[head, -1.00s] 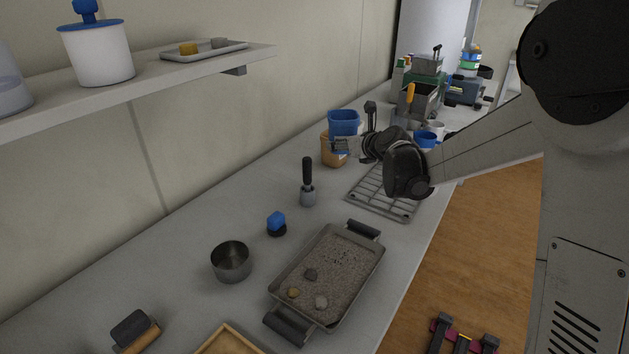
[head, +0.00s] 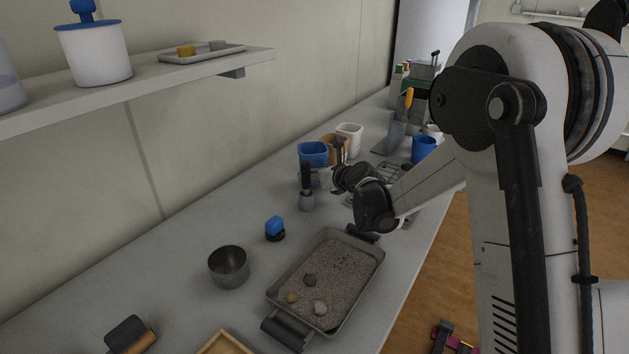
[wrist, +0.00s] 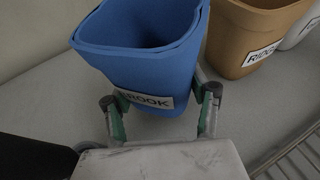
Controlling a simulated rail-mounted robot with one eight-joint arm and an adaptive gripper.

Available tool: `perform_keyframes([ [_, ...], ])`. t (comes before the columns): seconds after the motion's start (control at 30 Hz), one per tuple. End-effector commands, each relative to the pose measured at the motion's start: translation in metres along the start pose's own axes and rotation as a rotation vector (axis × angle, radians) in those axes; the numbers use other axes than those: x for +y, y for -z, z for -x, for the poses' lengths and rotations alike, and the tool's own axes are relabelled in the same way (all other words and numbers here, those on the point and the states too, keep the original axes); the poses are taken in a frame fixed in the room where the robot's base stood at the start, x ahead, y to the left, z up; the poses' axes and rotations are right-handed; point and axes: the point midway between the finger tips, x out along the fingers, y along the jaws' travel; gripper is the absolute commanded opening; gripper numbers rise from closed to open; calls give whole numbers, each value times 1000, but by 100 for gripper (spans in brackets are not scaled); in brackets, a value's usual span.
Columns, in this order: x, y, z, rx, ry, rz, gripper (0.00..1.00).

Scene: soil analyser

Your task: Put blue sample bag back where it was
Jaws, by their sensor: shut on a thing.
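The blue sample bag (head: 312,150), an open-topped box shape labelled "BROOK", is between the fingers of my gripper (wrist: 160,104). It also shows large in the wrist view (wrist: 140,60), with a finger on each side of it. My gripper (head: 318,178) is shut on it at the back of the counter. The bag stands left of a brown bag (head: 337,143), which reads "RIDGE" in the wrist view (wrist: 250,38). A white bag (head: 351,136) is behind the brown one. I cannot tell whether the blue bag's base touches the counter.
A black-handled tool (head: 306,190) stands upright in front of the blue bag. A wire rack (head: 402,168) lies right of my gripper. A soil tray (head: 330,272), metal bowl (head: 229,267) and blue-topped block (head: 274,227) are nearer. Counter left of the bags is clear.

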Motion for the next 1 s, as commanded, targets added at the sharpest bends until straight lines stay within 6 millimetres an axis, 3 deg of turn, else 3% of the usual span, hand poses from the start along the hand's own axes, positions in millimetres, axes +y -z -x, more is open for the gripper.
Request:
perform_keyframes([
  [0.13,0,18,-7,0,0,0,22],
  [0.5,0,21,-9,0,0,0,22],
  [0.53,0,22,-9,0,0,0,56],
  [0.6,0,20,-8,0,0,0,62],
  [1.0,-1,16,-2,0,1,0,62],
])
